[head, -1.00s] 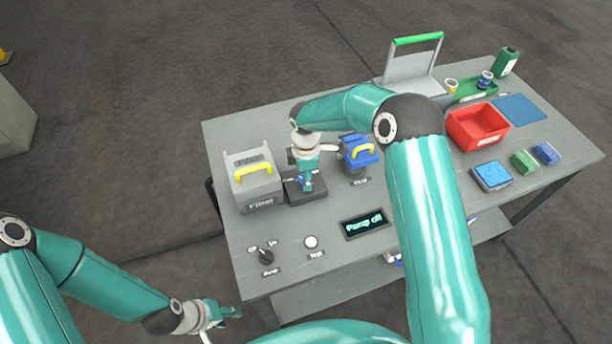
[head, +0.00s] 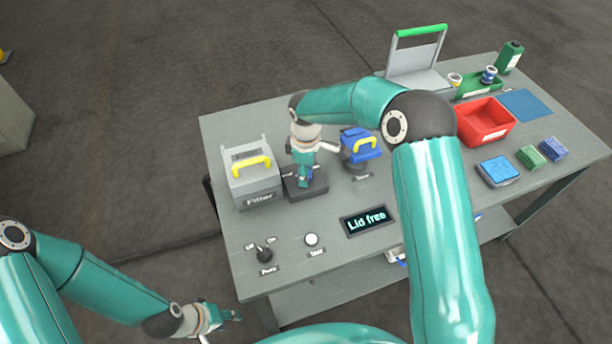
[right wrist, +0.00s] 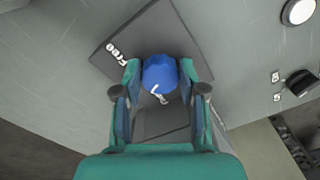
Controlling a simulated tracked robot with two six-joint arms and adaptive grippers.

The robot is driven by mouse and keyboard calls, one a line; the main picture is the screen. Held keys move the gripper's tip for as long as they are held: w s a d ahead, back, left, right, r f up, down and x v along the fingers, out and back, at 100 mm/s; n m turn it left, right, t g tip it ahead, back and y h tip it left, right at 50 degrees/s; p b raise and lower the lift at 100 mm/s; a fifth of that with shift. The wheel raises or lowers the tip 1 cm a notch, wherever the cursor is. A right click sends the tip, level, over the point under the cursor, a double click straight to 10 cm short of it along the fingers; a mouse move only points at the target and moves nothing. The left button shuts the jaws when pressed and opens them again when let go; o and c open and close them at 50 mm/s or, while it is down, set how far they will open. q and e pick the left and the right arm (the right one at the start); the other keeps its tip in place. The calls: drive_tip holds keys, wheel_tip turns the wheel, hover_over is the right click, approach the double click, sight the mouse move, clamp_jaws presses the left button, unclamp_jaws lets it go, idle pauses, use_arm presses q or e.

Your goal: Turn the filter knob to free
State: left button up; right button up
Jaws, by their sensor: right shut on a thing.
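The blue filter knob (right wrist: 160,73) sits on a dark square plate (right wrist: 187,42) beside the grey box labelled Filter (head: 256,196). In the right wrist view its white mark points down the picture. A label reading "Free" (right wrist: 117,54) lies on the plate to the knob's left. My right gripper (right wrist: 160,80) is shut on the knob, one finger on each side; in the head view this gripper (head: 303,181) hides it. The display (head: 368,220) reads "Lid free". My left gripper (head: 232,314) hangs off the table's front left corner; its jaws are too small to judge.
A black knob (head: 264,254) and a white button (head: 311,240) are near the front edge. A red bin (head: 484,125) stands at the right.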

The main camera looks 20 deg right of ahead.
drive_tip(key=m+b, duration=0.1)
drive_tip(key=m, duration=0.2)
drive_tip(key=shift+f+b, duration=0.1)
drive_tip(key=shift+b, duration=0.3)
drive_tip(key=m+b, duration=0.1)
drive_tip(key=m, duration=0.2)
drive_tip(key=shift+b, duration=0.4)
drive_tip(key=m+b, duration=0.1)
drive_tip(key=m, duration=0.3)
drive_tip(key=shift+a, duration=0.1)
drive_tip(key=shift+r+m+b, duration=0.2)
drive_tip(key=shift+m+b, duration=0.55)
drive_tip(key=shift+m, duration=0.95)
drive_tip(key=shift+a, duration=0.1)
drive_tip(key=o, duration=1.1)
drive_tip(key=shift+o, duration=0.2)
wheel_tip(320, 180, up, 12)
